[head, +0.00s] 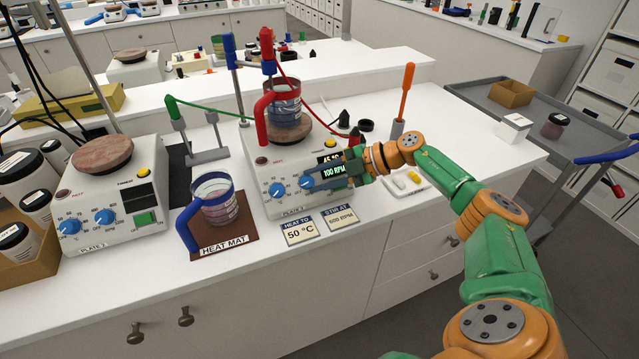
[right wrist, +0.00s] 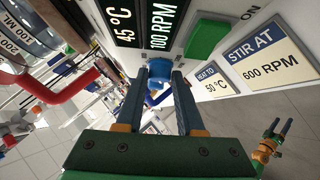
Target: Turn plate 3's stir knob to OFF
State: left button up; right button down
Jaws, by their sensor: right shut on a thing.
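Plate 3 (head: 268,205) is a cream stirrer unit at the middle of the bench. Its lit display (head: 334,172) reads 100 RPM, with 45 °C above it; both readings also show in the right wrist view. The blue stir knob (head: 306,183) is on its front face, right of the blue heat knob (head: 277,190). My right gripper (head: 325,180) is shut on the stir knob, which shows between the fingertips in the right wrist view (right wrist: 157,78). The knob's pointer is hidden. My left gripper (right wrist: 277,128) shows small in the right wrist view, fingers apart and empty.
A beaker with a blue handle (head: 215,202) stands on the brown heat mat (head: 235,240). Another vessel (head: 283,105) sits on plate 3's top, beside a red handle and clamp. Two cards (head: 300,231) lie before plate 3. Plate 2 (head: 140,190) is at left.

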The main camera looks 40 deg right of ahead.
jog(key=shift+w+r+n+g, duration=0.1)
jog(key=shift+w+n+g, duration=0.05)
jog(key=shift+n+g, duration=0.8)
jog(key=shift+n+g+h+b, duration=0.3)
jog(key=shift+n+g+h, duration=0.1)
jog(key=shift+n+g, duration=0.35)
jog(key=c, duration=0.8)
grip_release()
jog(key=shift+c, duration=0.2)
jog(key=o, duration=0.3)
jog(key=shift+w+a+n, duration=0.1)
jog(key=shift+n, duration=0.2)
jog(key=shift+w, duration=0.1)
